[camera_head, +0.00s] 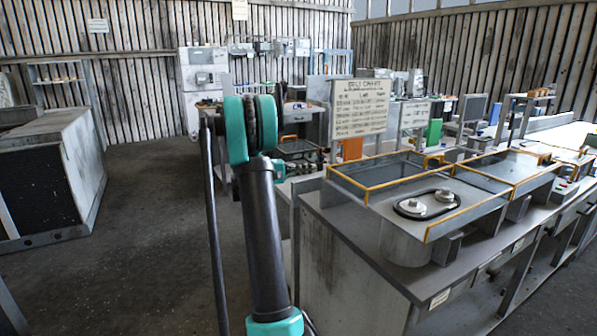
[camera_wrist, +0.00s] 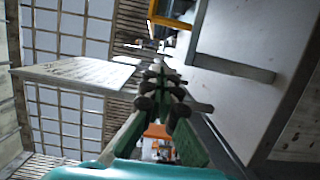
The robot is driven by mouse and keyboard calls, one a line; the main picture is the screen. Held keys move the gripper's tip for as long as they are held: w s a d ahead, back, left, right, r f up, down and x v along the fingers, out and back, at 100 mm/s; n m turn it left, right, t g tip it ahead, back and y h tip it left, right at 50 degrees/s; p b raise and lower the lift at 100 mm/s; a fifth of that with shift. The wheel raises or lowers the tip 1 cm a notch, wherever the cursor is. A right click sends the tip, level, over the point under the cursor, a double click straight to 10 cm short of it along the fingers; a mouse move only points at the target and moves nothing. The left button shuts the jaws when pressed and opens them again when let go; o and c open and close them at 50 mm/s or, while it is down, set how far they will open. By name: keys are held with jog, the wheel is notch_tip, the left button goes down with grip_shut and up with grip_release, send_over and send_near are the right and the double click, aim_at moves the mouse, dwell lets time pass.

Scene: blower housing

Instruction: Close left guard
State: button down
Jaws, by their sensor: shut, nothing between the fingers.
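On the machine bench, a yellow-edged guard (camera_head: 392,184) stands at the left, its frame running behind and around a black belt on two pale pulleys (camera_head: 426,204). The belt and pulleys show plainly; I cannot tell the exact angle of the guard's panel. A second yellow-edged guard (camera_head: 507,168) adjoins it on the right. In the wrist view my gripper (camera_wrist: 166,76) has its dark green fingers brought together at the tips, with nothing between them. A yellow edge (camera_wrist: 170,22) shows beyond the tips, apart from them. My gripper is out of sight in the head view.
The grey bench top (camera_head: 345,222) has a bare strip along its front left. A lettered sign board (camera_head: 360,108) stands behind the guards, and a smaller sign (camera_head: 415,114) is beside it. A large grey cabinet (camera_head: 60,165) stands far left, with open floor (camera_head: 150,230) between.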

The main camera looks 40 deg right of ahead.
aim_at(364, 195)
jog(key=shift+s+d, duration=0.3)
jog(key=shift+s, duration=0.5)
jog(key=shift+s+d, duration=0.3)
jog(key=shift+s, duration=0.5)
jog(key=shift+s+d, duration=0.3)
jog(key=shift+s, duration=0.5)
jog(key=shift+s, duration=0.1)
jog(key=s, duration=0.7)
jog(key=s+a, duration=0.1)
jog(key=s, duration=0.6)
jog(key=s+a, duration=0.1)
jog(key=s, duration=0.6)
jog(key=shift+s+a, duration=0.25)
jog(key=shift+s, duration=0.1)
